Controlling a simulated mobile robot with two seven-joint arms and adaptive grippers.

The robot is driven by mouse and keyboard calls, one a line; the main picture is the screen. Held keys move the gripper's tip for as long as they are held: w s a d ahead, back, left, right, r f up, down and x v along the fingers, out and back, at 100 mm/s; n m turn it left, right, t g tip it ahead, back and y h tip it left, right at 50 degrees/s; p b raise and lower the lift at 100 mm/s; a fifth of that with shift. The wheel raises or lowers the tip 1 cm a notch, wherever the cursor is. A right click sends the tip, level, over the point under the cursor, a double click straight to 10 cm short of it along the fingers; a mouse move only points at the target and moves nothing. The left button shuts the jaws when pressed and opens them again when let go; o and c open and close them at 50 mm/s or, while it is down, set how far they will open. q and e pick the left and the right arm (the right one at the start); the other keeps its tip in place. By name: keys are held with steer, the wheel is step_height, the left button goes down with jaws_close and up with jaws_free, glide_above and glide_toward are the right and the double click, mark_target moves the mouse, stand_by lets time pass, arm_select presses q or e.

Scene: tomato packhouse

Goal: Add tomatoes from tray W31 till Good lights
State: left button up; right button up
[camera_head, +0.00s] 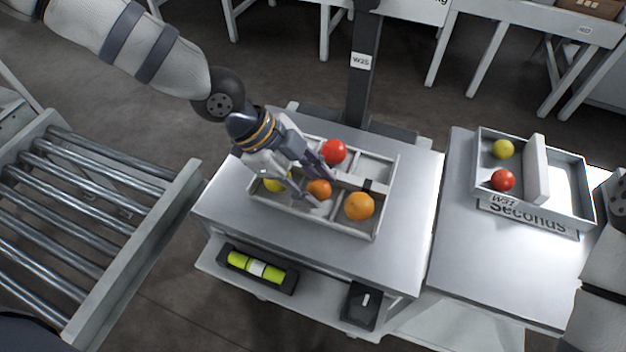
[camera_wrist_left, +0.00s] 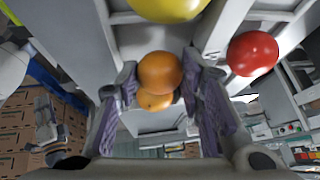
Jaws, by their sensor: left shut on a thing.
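My left gripper (camera_head: 316,190) is shut on an orange tomato (camera_head: 319,187), at or just above the divided tray (camera_head: 310,226) on the middle bench. In the left wrist view the held tomato (camera_wrist_left: 159,71) sits between the fingers, partly covering another orange tomato (camera_wrist_left: 152,101). The divided tray holds a red tomato (camera_head: 333,151), an orange one (camera_head: 359,206) and a yellow one (camera_head: 273,183), partly hidden by the gripper. Tray W31 (camera_head: 557,219), marked Seconds, is on the right bench with a yellow-green tomato (camera_head: 503,149) and a red one (camera_head: 502,180). My right gripper is out of view.
A dark post (camera_head: 360,95) with a W25 label rises behind the divided tray. A white block (camera_head: 536,168) stands in tray W31. A roller conveyor (camera_head: 85,215) is at left. A shelf below the middle bench holds a green-yellow level-like object (camera_head: 257,268) and a black box (camera_head: 361,305).

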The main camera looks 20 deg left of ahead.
arm_select(q)
steer(key=shift+f, duration=0.6)
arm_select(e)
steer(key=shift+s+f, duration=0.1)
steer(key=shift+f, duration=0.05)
arm_select(q)
steer(key=o, duration=0.9)
steer(key=c, duration=0.3)
steer(key=shift+r+p, duration=1)
steer(key=shift+r, duration=2.55)
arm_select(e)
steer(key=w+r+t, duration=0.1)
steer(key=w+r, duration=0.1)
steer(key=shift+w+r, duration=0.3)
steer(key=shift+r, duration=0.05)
arm_select(q)
steer(key=shift+f, duration=0.1)
